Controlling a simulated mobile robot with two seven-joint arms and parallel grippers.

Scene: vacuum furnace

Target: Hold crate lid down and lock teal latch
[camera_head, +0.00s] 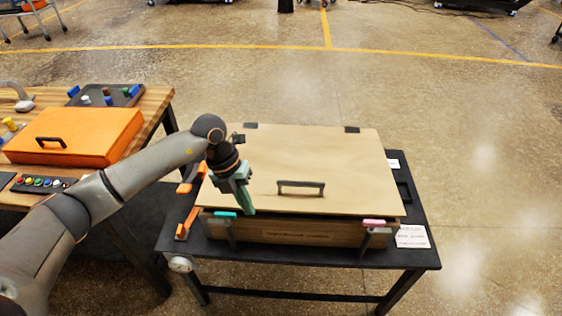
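The wooden crate (292,232) stands on a black table, with its flat tan lid (330,160) lying on top. The lid has a dark handle (301,184) near its front edge. The teal latch (226,214) is at the left of the crate's front, and a pink latch (373,223) is at the right. My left gripper (247,207), with green fingers, points down over the lid's front left part, just behind and right of the teal latch. I cannot tell whether it touches the lid or whether its fingers are apart. My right gripper is out of view.
Orange-and-black clamp-like pieces (187,222) lie left of the crate. White paper labels (412,236) lie at the table's right. A wooden bench at left holds an orange case (78,135), a row of coloured buttons (42,183) and a dark tray (104,95). The floor at right is clear.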

